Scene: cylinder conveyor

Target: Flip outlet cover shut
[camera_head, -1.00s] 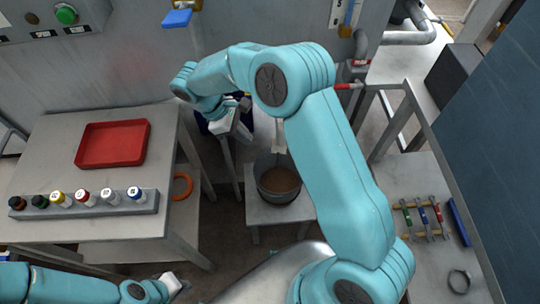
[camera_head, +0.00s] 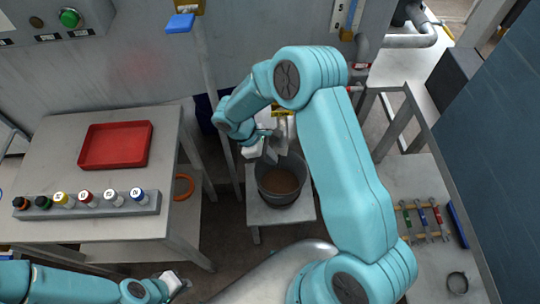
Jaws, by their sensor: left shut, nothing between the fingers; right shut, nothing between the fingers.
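My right arm reaches over the middle of the picture from the lower right. Its gripper (camera_head: 270,154) is shut and empty, just above the far left rim of a dark bucket (camera_head: 262,178) with brown contents. A small yellow piece (camera_head: 283,112) with a pale grey part below it shows between this gripper and my upper arm. It may belong to the outlet and its cover, but my arm hides most of that area. I cannot tell whether the cover is open or shut, or whether the gripper touches it. My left gripper (camera_head: 177,284) is shut and empty at the bottom.
The bucket stands on a low grey stool (camera_head: 265,214). At left a table (camera_head: 55,150) holds a red tray (camera_head: 116,145) and a rack (camera_head: 90,208) of several capped bottles. A blue-handled valve (camera_head: 181,23) is at the top. Tools (camera_head: 423,218) lie on the right bench.

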